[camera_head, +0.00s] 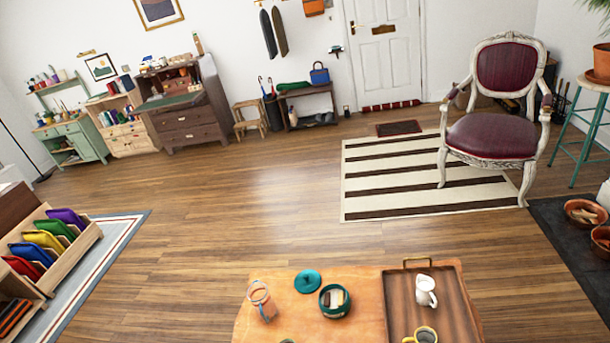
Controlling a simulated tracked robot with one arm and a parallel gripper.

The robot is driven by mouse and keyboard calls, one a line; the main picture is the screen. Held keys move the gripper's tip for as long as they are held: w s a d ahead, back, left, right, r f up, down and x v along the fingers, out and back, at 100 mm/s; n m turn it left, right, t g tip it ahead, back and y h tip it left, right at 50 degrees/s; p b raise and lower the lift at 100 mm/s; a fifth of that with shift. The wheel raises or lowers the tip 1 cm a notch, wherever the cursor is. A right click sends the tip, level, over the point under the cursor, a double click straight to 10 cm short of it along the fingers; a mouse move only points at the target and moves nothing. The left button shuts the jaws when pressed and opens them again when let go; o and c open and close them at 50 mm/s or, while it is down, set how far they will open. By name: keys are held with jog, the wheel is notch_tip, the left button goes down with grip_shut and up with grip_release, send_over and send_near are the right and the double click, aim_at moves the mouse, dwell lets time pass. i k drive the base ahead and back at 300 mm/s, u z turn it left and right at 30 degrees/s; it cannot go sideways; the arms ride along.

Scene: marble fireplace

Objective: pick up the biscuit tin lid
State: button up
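A round teal lid (308,281) with a small knob lies flat on the wooden table (362,284) at the bottom middle of the view. Just right of it and a little nearer stands an open round teal tin (335,301) with pale and brown pieces inside, which look like biscuits. The lid and the tin are close together but apart. My gripper does not show in this view, so I cannot see whether it holds anything.
A wooden tray (455,301) on the right holds a white mug (426,291) and a yellow mug (424,334). A burgundy armchair (497,137) stands at the right. Wooden floor (230,220) beyond the table is open.

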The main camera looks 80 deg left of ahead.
aim_at(308, 281)
jog(key=u, duration=0.05)
jog(key=k, duration=0.4)
jog(key=u, duration=1.55)
jog(key=i, duration=0.5)
jog(key=z, duration=0.05)
